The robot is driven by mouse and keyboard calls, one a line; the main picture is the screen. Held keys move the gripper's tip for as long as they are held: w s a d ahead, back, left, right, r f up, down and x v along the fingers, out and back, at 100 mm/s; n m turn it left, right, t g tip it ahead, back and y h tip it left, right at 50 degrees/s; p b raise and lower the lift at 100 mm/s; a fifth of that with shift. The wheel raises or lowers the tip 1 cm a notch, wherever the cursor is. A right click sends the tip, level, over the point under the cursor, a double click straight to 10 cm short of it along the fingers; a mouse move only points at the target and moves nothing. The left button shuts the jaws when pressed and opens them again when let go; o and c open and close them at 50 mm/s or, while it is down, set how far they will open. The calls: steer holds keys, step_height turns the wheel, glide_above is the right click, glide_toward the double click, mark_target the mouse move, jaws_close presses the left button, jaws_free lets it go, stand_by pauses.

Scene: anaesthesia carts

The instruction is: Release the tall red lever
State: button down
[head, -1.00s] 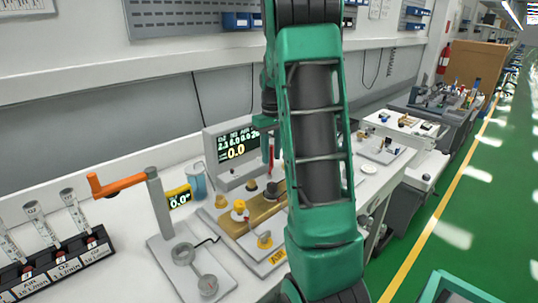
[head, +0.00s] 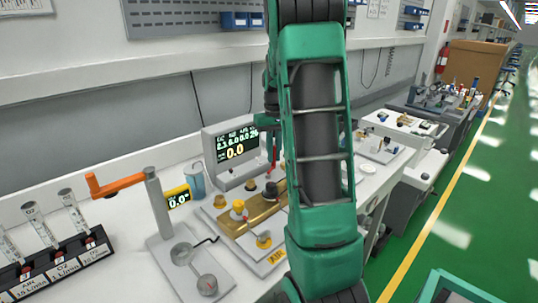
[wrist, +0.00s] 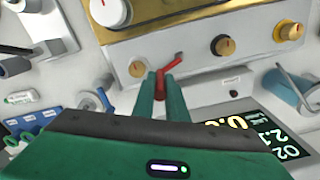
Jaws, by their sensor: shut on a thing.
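The tall red lever (wrist: 161,79) rises from a pale grey panel in the wrist view, with a bent arm at its end leaning to the right. My gripper (wrist: 160,84) has its two green fingers closed on either side of the lever, holding it between the tips. In the head view the red lever (head: 275,150) shows as a thin red strip just left of my green arm, right of the monitor. My arm hides much of the area around it, and the fingers are hard to make out there.
A monitor (head: 232,158) reading 0.0 stands beside the lever. A brass block (head: 262,207) with yellow and dark knobs is in front. An orange lever (head: 117,185) on a grey post and a blue-grey cup (head: 196,181) are to the left.

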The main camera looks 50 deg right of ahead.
steer(key=shift+s+d+m, duration=0.1)
steer(key=shift+s+m, duration=0.35)
steer(key=shift+m, duration=0.65)
steer(key=c, duration=1.8)
jaws_free()
steer(key=shift+o, duration=0.2)
steer(key=shift+r, duration=0.1)
step_height(320, 180, up, 11)
steer(key=shift+f, duration=0.2)
